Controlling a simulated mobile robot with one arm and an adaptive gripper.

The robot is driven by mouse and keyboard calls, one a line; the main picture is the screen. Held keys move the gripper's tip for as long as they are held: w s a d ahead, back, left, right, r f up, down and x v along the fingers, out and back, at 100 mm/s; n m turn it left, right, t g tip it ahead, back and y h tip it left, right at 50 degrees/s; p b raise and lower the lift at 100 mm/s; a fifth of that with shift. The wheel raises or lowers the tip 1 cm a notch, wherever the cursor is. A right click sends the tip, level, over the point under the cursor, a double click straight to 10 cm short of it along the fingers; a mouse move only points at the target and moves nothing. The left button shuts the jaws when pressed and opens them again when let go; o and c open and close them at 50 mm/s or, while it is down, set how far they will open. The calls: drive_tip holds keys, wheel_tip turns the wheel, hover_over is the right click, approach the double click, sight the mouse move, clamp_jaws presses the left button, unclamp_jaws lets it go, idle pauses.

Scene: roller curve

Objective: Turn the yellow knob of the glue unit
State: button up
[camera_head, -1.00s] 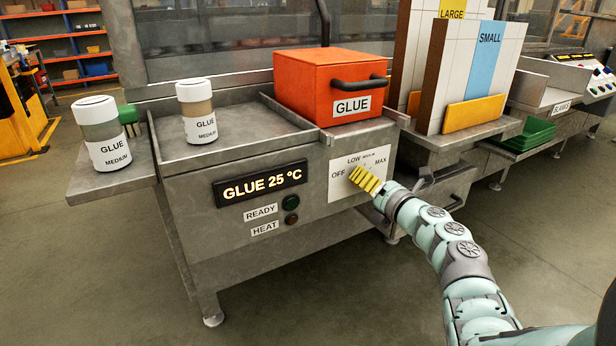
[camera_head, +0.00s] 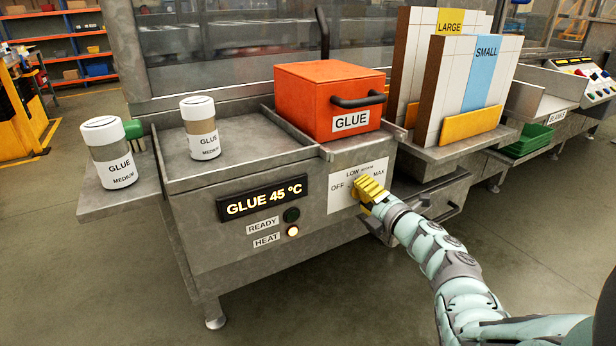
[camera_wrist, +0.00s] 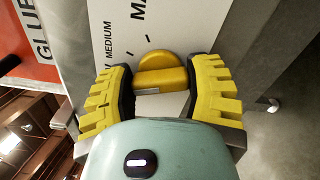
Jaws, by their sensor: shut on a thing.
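The glue unit (camera_head: 270,262) is a grey metal bench with a white dial plate (camera_head: 343,202) marked OFF, LOW, MEDIUM and MAX. The yellow knob (camera_wrist: 163,66) shows in the wrist view between my gripper's two yellow, ridged fingers, with its bar running across from one finger to the other. My gripper (camera_head: 366,190) is shut on the knob at the dial plate and hides most of it in the head view. The display (camera_head: 265,200) reads GLUE 45 °C. The HEAT lamp (camera_head: 292,231) is lit and the READY lamp (camera_head: 291,214) is dark.
An orange glue box (camera_head: 320,100) with a black handle stands above the dial. Two glue jars (camera_head: 110,155) (camera_head: 200,130) stand to the left. White panels (camera_head: 450,80) are at the right. The floor in front is clear.

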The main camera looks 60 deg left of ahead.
drive_tip(key=o, duration=1.2)
drive_tip(key=d, duration=1.2)
drive_tip(key=shift+s, duration=0.4)
